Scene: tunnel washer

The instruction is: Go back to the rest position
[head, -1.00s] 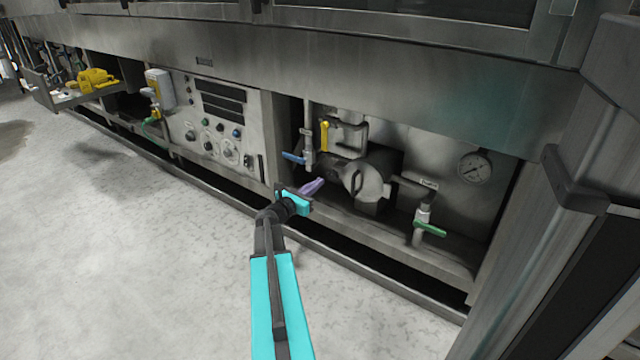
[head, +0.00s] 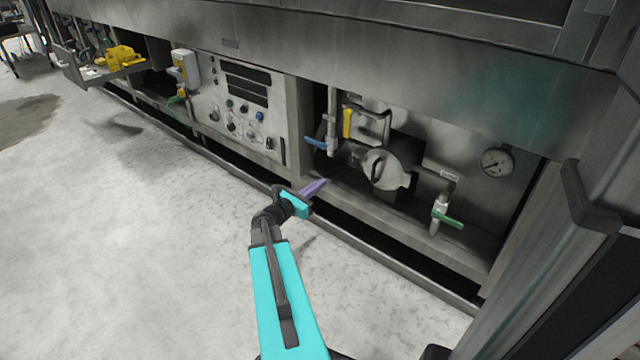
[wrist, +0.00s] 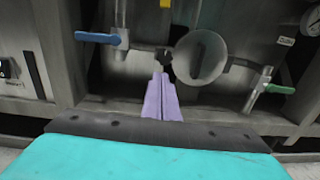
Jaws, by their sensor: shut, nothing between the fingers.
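My gripper (head: 315,187) is at the end of my cyan arm, in front of the open pump bay of the washer, in the middle of the head view. Its purple fingers are together with nothing between them. In the wrist view the shut fingers (wrist: 162,98) point toward the round pump (wrist: 201,57) and stand apart from it. The pump (head: 388,170) also shows in the head view, right of the gripper.
A blue-handled valve (head: 316,143), a yellow handle (head: 348,123), a green-handled valve (head: 447,219) and a gauge (head: 496,162) are in the bay. A control panel (head: 235,110) is left of it. A drawer (head: 75,72) juts out at far left. Floor in front is clear.

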